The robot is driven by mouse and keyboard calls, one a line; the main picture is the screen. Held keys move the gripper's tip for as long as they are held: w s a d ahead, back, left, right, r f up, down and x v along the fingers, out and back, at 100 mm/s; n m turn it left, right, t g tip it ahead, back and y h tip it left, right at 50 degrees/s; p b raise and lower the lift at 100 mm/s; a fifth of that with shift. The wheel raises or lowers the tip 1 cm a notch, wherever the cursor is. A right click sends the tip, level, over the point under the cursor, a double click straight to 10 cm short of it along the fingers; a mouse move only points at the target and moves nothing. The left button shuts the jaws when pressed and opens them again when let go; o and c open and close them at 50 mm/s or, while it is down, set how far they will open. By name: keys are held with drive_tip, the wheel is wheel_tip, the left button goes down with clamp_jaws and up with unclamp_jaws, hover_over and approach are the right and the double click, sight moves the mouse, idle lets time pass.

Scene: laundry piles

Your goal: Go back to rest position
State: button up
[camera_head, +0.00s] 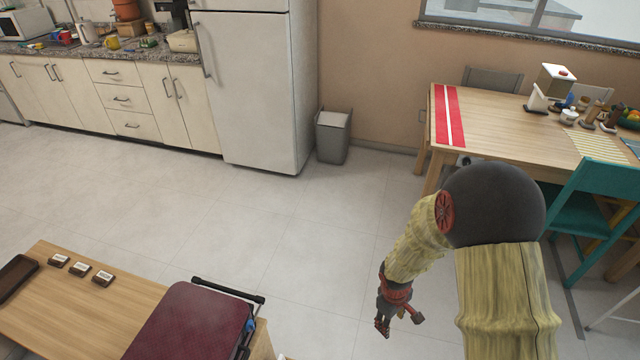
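My gripper (397,322) hangs low at the end of my bent arm, right of the middle in the head view, over the pale tiled floor. It points downward and is small in the picture.
A low wooden table (85,310) at lower left bears a dark red case (190,322) and small labelled blocks (80,268). A dining table (490,115) and teal chair (590,200) stand right. A bin (333,138) stands beside the fridge (245,85). The middle floor is clear.

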drive_tip(key=s+r+m+t+p, duration=0.1)
drive_tip(key=s+r, duration=0.4)
drive_tip(key=r, duration=0.9)
drive_tip(key=s+a+r+m+t+y, duration=0.1)
drive_tip(key=s+r+m, duration=0.3)
drive_tip(key=r, duration=1)
drive_tip(key=s+a+r+m+t+p, duration=0.1)
drive_tip(key=s+r, duration=0.5)
drive_tip(key=r, duration=0.8)
drive_tip(key=shift+r+m+t+p, duration=0.2)
drive_tip(key=shift+m+t+p, duration=0.15)
drive_tip(key=shift+m+t, duration=0.65)
drive_tip(key=shift+a, duration=0.15)
drive_tip(key=shift+c, duration=0.9)
